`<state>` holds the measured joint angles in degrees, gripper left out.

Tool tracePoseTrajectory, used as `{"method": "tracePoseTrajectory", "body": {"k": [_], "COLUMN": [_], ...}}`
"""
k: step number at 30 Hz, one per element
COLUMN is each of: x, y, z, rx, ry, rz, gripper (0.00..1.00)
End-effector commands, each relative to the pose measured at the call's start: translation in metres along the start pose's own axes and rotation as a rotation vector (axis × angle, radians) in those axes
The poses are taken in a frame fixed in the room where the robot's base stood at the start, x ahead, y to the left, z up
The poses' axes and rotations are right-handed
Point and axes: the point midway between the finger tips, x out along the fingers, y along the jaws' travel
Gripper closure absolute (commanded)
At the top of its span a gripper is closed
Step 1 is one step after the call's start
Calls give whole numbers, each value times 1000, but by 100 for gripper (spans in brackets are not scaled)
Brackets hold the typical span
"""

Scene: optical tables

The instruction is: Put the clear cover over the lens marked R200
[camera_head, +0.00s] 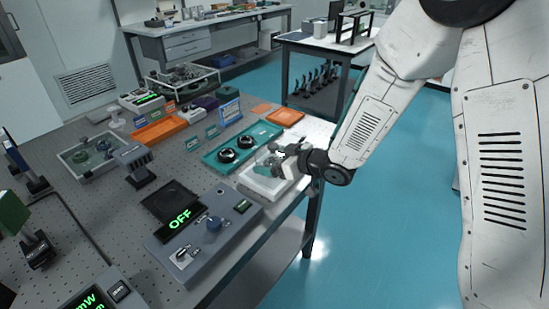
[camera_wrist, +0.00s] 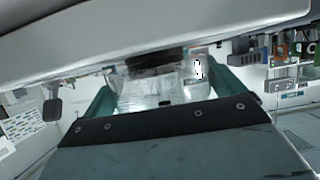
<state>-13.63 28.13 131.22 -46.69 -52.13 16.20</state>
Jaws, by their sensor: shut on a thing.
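My gripper (camera_head: 276,163) is at the front right of the table, low over a white tray, shut on the clear cover. Two black-ringed lenses, a left one (camera_head: 226,155) and a right one (camera_head: 246,142), lie in a teal tray (camera_head: 212,161) just left of my gripper. I cannot read R200 on either. Whether the cover touches the white tray is unclear.
The white tray (camera_head: 262,188) is at the table's edge. A grey control box (camera_head: 245,221) reading OFF stands in front.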

Motion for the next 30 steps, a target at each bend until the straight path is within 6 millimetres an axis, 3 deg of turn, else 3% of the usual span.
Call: {"method": "tracePoseTrajectory", "body": {"k": [8,13,24,30], "x": [0,-6,-87,-116], "y": [0,0,2,1], "z": [-1,-14,-12,-12], "rx": [0,-3,0,0], "ry": [0,3,2,1], "rz": [0,2,5,3], "gripper": [0,0,0,0]}}
